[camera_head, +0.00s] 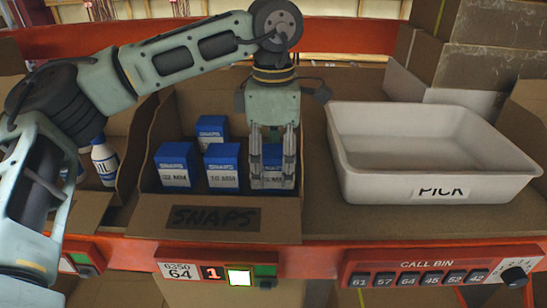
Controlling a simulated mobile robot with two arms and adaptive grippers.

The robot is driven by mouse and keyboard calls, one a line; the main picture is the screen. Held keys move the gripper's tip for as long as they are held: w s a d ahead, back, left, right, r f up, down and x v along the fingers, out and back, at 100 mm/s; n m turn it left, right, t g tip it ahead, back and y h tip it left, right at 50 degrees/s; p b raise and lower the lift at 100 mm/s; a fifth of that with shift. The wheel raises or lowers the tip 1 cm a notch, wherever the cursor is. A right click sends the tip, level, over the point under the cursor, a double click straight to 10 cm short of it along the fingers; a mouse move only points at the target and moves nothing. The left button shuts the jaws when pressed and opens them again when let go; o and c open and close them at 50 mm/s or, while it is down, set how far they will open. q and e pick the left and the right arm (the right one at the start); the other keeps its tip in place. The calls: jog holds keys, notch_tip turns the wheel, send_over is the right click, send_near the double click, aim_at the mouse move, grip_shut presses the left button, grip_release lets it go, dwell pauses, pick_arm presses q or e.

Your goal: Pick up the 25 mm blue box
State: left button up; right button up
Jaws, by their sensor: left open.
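Several blue and white SNAPS boxes stand in an open cardboard bin (165,205). The front left box (174,163) appears to read 32 MM, and the middle box (222,164) appears to read 16 MM. Another blue box (212,130) stands behind them, its size not readable. My left gripper (273,182) points down, open, at the bin's right side. A blue box (272,160) shows between and behind its fingers, which partly cover its label, so I cannot confirm 25 mm. I cannot tell whether the fingers touch it. My right gripper is out of view.
A white PICK tray (350,170) sits right of the bin. The tray is empty. A white bottle (104,160) stands in the neighbouring bin at left. Cardboard boxes (480,45) are stacked behind the tray. The red shelf edge (320,258) carries buttons and labels.

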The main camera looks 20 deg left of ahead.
pick_arm(q)
jog(key=shift+f, duration=0.4)
jog(key=shift+s, duration=0.15)
jog(key=c, duration=1.3)
jog(key=shift+r, duration=0.1)
jog(key=shift+c, duration=0.3)
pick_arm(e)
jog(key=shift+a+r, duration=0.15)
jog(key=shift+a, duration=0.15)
